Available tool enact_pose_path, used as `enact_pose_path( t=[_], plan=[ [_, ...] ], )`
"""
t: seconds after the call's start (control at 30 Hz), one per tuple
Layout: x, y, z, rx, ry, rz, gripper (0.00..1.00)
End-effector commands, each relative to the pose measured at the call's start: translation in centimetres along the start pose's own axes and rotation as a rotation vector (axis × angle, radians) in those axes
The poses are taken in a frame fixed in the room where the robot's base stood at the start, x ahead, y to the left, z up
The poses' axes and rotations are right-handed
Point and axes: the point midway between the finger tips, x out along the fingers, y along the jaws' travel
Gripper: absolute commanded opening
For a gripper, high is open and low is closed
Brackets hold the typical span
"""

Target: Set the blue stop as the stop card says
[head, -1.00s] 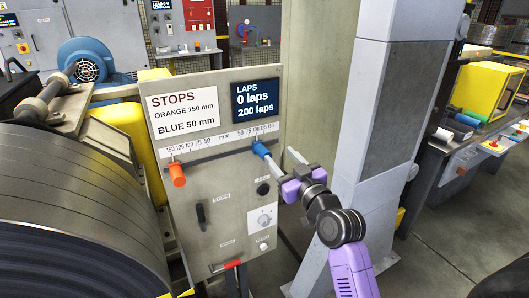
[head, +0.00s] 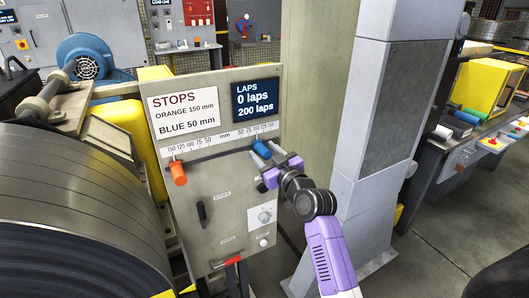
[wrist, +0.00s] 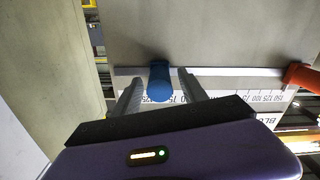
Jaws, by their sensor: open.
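The stop card (head: 184,109) reads ORANGE 150 mm and BLUE 50 mm. The blue stop (head: 261,149) sits on the dark rail at the right half of the panel, near the 100 mark; its exact reading is hard to tell. The orange stop (head: 179,174) is at the rail's left end, near 150. My gripper (head: 271,161) is open at the blue stop. In the wrist view, the blue stop (wrist: 160,82) stands between the two fingers (wrist: 159,76), with gaps beside it. The orange stop (wrist: 300,76) is at the right there.
The mm scale (head: 222,137) runs above the rail. A LAPS display (head: 255,98) shows 0 laps and 200 laps. Below the rail are a black handle (head: 201,214) and a dial (head: 265,217). A steel coil (head: 70,215) is at left and a grey column (head: 375,130) at right.

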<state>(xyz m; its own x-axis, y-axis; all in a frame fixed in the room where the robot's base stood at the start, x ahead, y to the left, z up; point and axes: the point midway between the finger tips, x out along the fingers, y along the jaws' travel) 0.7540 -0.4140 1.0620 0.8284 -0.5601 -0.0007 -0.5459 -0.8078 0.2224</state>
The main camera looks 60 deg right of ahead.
Motion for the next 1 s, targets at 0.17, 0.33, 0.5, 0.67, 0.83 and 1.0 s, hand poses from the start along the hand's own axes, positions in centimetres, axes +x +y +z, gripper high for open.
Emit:
enact_pose_path(
  t=[0.17, 0.33, 0.5, 0.67, 0.83, 1.0],
  plan=[
    [-0.02, 0.00, 0.00, 0.000, 0.000, 0.000, 0.40],
    [-0.03, 0.00, 0.00, 0.000, 0.000, 0.000, 0.07],
    [-0.03, 0.00, -0.01, 0.000, 0.000, 0.000, 0.00],
    [-0.04, 0.00, -0.01, 0.001, 0.000, 0.000, 0.00],
    [-0.04, 0.00, -0.01, 0.001, 0.001, 0.000, 0.00],
    [-0.04, 0.01, -0.01, 0.001, 0.001, 0.000, 0.00]
  ],
)
